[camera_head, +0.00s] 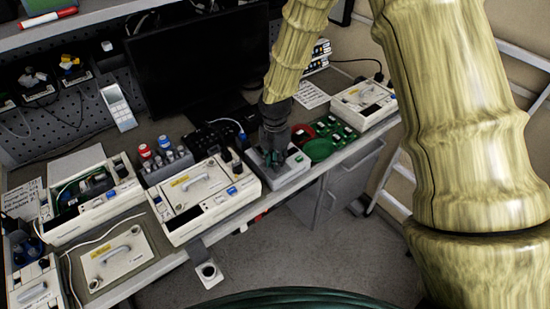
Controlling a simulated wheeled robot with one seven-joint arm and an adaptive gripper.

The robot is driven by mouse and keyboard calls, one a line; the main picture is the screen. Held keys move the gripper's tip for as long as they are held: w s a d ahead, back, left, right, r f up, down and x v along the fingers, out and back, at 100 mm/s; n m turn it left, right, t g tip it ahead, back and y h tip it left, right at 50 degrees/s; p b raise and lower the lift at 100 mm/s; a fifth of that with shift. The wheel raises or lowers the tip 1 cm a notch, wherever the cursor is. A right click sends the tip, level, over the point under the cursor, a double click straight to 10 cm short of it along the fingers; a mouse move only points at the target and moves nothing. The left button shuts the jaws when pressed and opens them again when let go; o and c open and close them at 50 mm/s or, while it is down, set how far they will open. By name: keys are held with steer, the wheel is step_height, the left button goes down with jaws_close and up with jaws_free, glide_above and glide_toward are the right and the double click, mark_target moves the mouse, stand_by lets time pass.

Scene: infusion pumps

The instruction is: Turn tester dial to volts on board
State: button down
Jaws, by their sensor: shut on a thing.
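The tester looks like a small grey and white box (290,172) near the front edge of the bench, with a green spot on its right side. My gripper (273,158) points down onto the top of this box and is shut on its dial. The fingers and wrist cover the dial, so its pointer and any markings cannot be read. Green circuit boards (343,131) lie on the bench just right of the box, beside a round green piece (320,149).
A white pump (363,103) stands at the right end.

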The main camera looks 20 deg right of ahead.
steer(key=m, duration=0.2)
steer(key=m+p, duration=0.1)
steer(key=m, duration=0.2)
steer(key=shift+w+r+m, duration=0.1)
steer(key=shift+r+m, duration=0.1)
steer(key=shift+m, duration=0.1)
steer(key=m, duration=0.4)
steer(key=shift+m+p, duration=0.4)
steer(key=c, duration=1.7)
jaws_free()
steer(key=shift+m, duration=0.3)
steer(key=o, duration=0.3)
steer(key=shift+f, duration=0.1)
steer(key=shift+r+p, duration=2.4)
steer(key=shift+r, duration=1.1)
